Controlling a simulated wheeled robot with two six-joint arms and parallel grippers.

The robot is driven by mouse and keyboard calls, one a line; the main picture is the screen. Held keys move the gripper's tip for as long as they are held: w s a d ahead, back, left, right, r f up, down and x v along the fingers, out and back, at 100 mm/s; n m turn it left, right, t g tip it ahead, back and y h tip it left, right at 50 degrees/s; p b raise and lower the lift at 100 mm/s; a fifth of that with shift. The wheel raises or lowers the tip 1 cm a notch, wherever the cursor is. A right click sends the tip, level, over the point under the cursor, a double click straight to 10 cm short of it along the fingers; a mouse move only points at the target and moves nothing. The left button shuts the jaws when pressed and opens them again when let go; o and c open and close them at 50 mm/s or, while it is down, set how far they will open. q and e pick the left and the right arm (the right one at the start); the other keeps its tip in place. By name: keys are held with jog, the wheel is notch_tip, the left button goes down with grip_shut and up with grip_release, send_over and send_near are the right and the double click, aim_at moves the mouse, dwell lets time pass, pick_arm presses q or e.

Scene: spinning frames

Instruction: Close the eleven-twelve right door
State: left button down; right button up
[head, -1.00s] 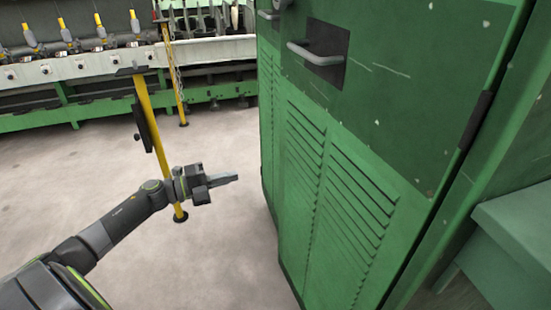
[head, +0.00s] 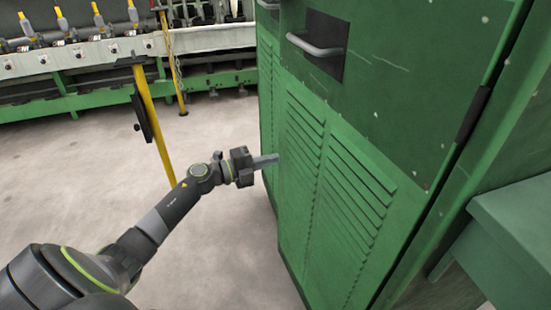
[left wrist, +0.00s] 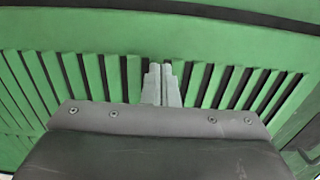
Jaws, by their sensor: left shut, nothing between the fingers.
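The green door (head: 385,85) with louvred slots and a recessed grey handle (head: 316,46) fills the right half of the head view. A dark gap runs along its right edge beside the cabinet frame. My left gripper (head: 272,160) is shut and empty, its fingertips at the louvred left part of the door. In the left wrist view the shut fingers (left wrist: 161,86) point at the door's louvres (left wrist: 212,84). I cannot tell whether they touch. My right gripper is not in view.
A yellow post (head: 154,120) stands on the floor left of the door. A long spinning frame (head: 90,98) runs across the back. A green ledge (head: 515,225) juts out at the lower right. The pale floor (head: 70,190) between is clear.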

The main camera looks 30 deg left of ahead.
aim_at(285, 154)
pick_arm(q)
jog(key=shift+x, duration=0.95)
